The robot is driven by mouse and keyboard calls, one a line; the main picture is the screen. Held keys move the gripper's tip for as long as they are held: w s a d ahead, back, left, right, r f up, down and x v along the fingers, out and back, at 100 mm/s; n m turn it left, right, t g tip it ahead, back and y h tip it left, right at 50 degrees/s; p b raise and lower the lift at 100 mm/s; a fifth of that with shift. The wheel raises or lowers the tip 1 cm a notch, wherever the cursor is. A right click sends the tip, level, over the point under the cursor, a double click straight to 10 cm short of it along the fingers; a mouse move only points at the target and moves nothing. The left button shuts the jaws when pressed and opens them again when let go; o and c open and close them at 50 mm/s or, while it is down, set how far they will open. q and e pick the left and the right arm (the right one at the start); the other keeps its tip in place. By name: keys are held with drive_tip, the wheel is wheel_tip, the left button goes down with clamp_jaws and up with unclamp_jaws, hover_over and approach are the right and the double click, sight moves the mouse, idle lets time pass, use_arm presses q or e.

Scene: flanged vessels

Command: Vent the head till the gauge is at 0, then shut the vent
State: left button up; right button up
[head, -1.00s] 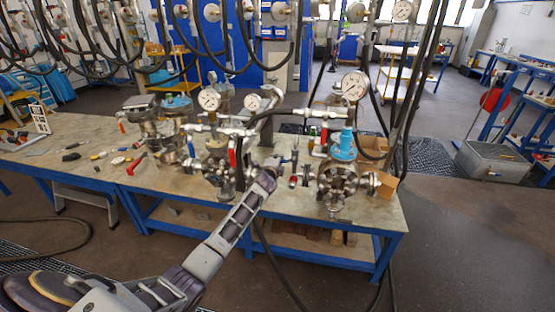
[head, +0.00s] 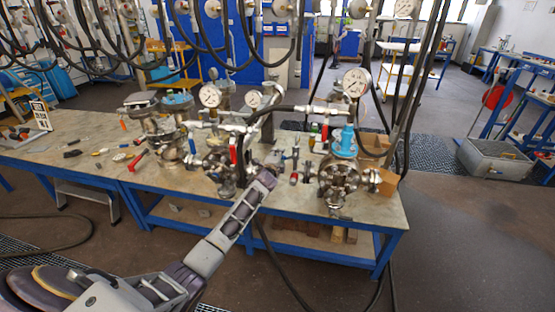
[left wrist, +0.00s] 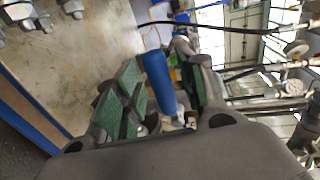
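Flanged vessels stand on the bench. The right one (head: 340,178) has a blue fitting on top and a white-faced gauge (head: 356,83). The middle one (head: 216,162) has a gauge (head: 210,96) and a smaller gauge (head: 254,101) beside it. The needles are too small to read. My left gripper (head: 275,162) is between these two vessels, near small valves with blue and red handles. In the left wrist view its green-padded fingers (left wrist: 163,90) are apart, with a blue handle (left wrist: 159,80) showing between them. I cannot tell whether they touch it. My right gripper is out of view.
The bench (head: 85,150) has loose tools at its left. A third vessel (head: 160,128) stands left of centre. Black hoses hang in front of the right vessel's side. A grey crate (head: 492,160) is on the floor at right.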

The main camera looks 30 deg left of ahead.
use_arm(q)
drive_tip(key=v, duration=1.2)
idle(0.7)
idle(0.4)
drive_tip(key=shift+n, duration=0.3)
